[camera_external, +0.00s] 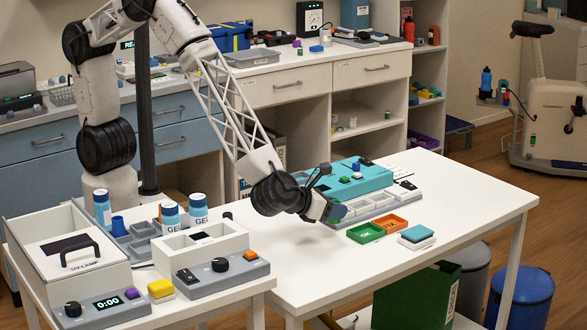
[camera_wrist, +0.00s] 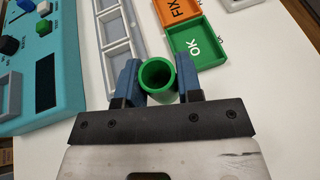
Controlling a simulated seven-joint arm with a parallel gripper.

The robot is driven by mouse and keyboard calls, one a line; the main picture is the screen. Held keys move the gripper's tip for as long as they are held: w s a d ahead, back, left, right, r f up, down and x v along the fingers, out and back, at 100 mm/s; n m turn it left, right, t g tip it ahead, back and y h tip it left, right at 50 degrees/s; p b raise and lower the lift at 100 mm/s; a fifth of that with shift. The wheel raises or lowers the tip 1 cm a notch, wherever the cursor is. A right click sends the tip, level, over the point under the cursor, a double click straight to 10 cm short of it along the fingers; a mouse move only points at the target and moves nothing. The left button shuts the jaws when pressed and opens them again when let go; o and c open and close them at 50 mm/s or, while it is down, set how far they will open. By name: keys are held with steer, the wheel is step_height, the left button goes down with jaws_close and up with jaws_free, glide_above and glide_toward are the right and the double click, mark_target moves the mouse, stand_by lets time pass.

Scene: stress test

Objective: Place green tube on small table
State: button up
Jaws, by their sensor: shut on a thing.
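The green tube (camera_wrist: 157,78) is a short hollow cylinder, seen from its open end in the wrist view. My gripper (camera_wrist: 158,82) is shut on it, with a blue finger on each side. In the external view my gripper (camera_external: 330,211) hangs low over the white table (camera_external: 305,258), near its left half. The tube is mostly hidden there, and I cannot tell if it touches the tabletop. A lower white table (camera_external: 215,301) with equipment adjoins at the left. I cannot tell which table is called small.
A teal device (camera_external: 345,173) and a grey compartment tray (camera_external: 375,204) lie behind my gripper. A green OK tray (camera_external: 366,233) and an orange FIX tray (camera_external: 391,222) lie to its right, near a teal-topped block (camera_external: 416,236). The table's right end is clear.

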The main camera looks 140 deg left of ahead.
mark_target(330, 222)
stand_by(0.3)
steer(key=shift+w+a+f, duration=0.1)
steer(key=shift+w+a, duration=0.1)
steer(key=shift+w, duration=0.2)
steer(key=shift+f, duration=1.7)
steer(key=shift+f, duration=0.3)
steer(key=o, duration=0.6)
steer(key=shift+s+f, duration=0.1)
